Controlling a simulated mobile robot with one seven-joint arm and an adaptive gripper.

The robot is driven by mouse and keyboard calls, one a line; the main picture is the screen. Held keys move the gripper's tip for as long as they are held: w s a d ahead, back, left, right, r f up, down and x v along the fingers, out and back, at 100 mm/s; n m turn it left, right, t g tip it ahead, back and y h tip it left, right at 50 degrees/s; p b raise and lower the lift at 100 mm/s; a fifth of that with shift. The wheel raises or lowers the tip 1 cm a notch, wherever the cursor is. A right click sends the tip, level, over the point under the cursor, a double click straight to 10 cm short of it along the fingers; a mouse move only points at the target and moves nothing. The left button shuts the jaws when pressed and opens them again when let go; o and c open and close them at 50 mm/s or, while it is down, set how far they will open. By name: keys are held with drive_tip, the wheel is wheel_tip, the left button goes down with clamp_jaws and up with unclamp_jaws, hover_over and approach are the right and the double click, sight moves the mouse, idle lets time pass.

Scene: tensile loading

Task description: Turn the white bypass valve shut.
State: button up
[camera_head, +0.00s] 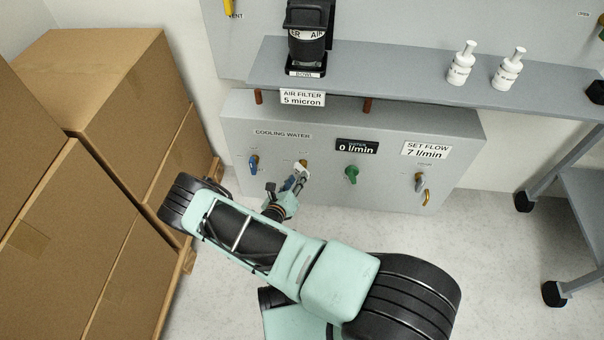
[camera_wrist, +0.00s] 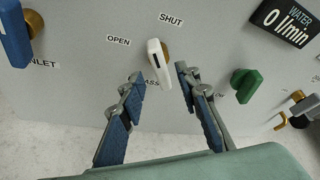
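The white bypass valve handle (camera_wrist: 157,62) sits on a brass stem on the grey cooling water panel, with its long end pointing down, slightly right. The OPEN label (camera_wrist: 119,40) is to its upper left and the SHUT label (camera_wrist: 171,20) is above it. The handle also shows in the head view (camera_head: 301,166), partly hidden by my gripper. My gripper (camera_wrist: 159,77) is open, with one blue-padded finger on each side of the handle's lower end. I see gaps on both sides. The handle and left finger partly cover the label below.
A blue inlet handle (camera_wrist: 14,34) is left of the valve and a green knob (camera_wrist: 246,82) is right of it. A shelf (camera_head: 400,85) with an air filter (camera_head: 307,40) and white bottles overhangs the panel (camera_head: 240,125). Cardboard boxes (camera_head: 105,90) stand close on the left.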

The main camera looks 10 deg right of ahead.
sight(300, 173)
drive_tip(key=b+x, duration=0.1)
drive_tip(key=x, duration=0.4)
drive_tip(key=shift+w+d+f, duration=0.1)
drive_tip(key=shift+w+d, duration=0.05)
clamp_jaws()
